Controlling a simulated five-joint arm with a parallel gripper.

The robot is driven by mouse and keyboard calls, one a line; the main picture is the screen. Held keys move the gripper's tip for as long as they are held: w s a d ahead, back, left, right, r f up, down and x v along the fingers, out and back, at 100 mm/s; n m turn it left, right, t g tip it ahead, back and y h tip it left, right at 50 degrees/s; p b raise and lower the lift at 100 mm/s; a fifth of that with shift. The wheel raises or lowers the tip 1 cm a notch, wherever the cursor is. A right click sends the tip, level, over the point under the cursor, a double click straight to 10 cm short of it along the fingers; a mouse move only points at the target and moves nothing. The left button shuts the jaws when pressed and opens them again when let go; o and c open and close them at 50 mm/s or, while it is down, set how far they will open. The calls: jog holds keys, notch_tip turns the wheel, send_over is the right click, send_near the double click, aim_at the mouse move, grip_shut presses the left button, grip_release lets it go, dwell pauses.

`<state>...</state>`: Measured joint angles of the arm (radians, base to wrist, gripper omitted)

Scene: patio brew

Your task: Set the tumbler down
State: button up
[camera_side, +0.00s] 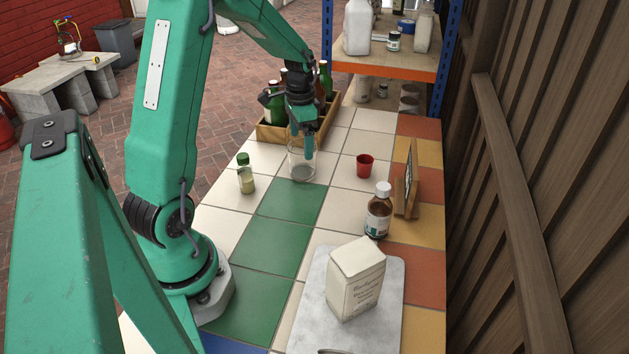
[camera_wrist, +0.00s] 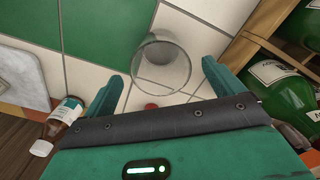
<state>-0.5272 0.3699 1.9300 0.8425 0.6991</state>
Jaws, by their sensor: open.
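The tumbler (camera_side: 302,172) is a clear, empty-looking glass. It stands upright on the tiled table, by the far edge of the row of green tiles. In the wrist view the tumbler (camera_wrist: 161,62) shows its round rim between and just beyond my two fingertips. My gripper (camera_side: 308,147) points down at the tumbler and partly covers it in the side view. In the wrist view my gripper (camera_wrist: 160,85) is open, with a finger apart on each side of the glass. Whether either finger touches it, I cannot tell.
A wooden crate (camera_side: 272,133) of green bottles stands close behind the tumbler. A small green-capped bottle (camera_side: 246,174) is at left, a red cup (camera_side: 364,166) at right. A brown bottle (camera_side: 378,215) and a carton (camera_side: 356,278) on a pale board (camera_side: 390,300) are nearer. Green tiles (camera_side: 270,245) are clear.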

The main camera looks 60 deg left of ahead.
notch_tip(320, 180, up, 7)
jog(key=shift+r, duration=0.2)
dwell(0.6)
jog(key=shift+d, duration=0.1)
jog(key=s+d+r+n+t, duration=0.1)
jog(key=s+d+r, duration=0.25)
jog(key=d, duration=0.25)
jog(key=s+d+r+t, duration=0.2)
jog(key=d+r, duration=0.2)
jog(key=d, duration=0.2)
jog(key=s+d+n+t, duration=0.1)
jog(key=s+d+t, duration=0.1)
jog(key=s+d, duration=0.6)
jog(key=shift+s+d+r+t, duration=0.3)
jog(key=shift+d+r, duration=0.15)
jog(key=shift+d, duration=0.1)
